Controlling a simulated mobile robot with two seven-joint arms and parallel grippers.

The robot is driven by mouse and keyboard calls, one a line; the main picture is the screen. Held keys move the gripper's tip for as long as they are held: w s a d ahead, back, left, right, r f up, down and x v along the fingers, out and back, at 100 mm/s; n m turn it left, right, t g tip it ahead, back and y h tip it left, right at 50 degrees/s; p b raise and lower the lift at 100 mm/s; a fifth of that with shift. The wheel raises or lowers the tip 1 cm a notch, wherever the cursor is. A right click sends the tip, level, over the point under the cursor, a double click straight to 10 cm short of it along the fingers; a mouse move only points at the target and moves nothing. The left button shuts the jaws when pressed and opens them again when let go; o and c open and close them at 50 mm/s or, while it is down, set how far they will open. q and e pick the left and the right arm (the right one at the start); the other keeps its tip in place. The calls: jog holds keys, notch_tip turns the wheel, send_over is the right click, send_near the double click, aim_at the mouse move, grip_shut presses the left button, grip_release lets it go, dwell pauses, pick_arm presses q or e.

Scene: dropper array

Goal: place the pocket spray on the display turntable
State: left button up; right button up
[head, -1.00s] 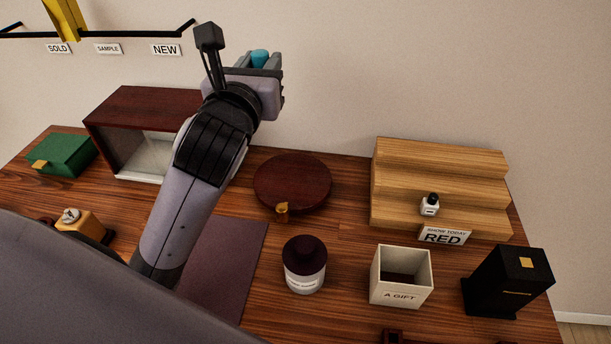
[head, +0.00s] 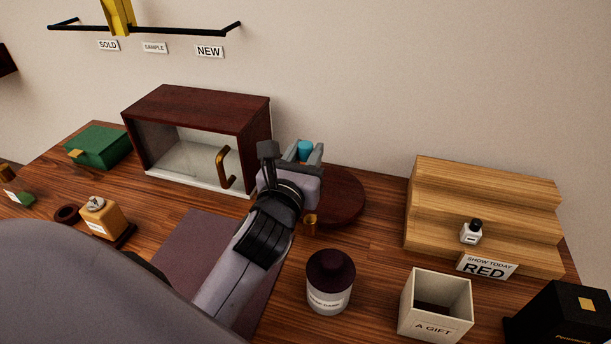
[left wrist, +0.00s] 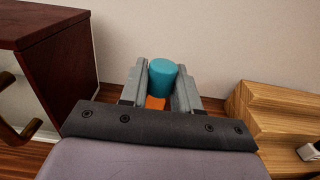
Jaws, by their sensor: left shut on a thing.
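The pocket spray shows as a teal cylinder (head: 305,149) between the fingers of my left gripper (head: 304,156). In the left wrist view the teal top (left wrist: 163,76) has an orange part below it, and the fingers (left wrist: 162,88) are shut on it. The display turntable (head: 345,194) is a dark red-brown round disc with a small brass piece (head: 310,222) at its front. My left gripper covers the disc's left part in the head view. I cannot tell the spray's height above it. My right gripper is not in view.
A dark wooden cabinet (head: 190,105) with a brass handle stands left of the turntable. Wooden steps (head: 480,200) stand at right with a small white bottle (head: 471,231). A dark-lidded jar (head: 330,282), gift box (head: 435,305) and black box (head: 560,318) stand in front.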

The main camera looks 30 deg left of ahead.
pick_arm(q)
notch_tip(320, 180, down, 4)
jog(key=shift+f+b, duration=0.1)
jog(key=shift+b, duration=0.45)
jog(key=shift+f, duration=0.1)
jog(key=o, duration=1)
jog(key=shift+o, duration=0.2)
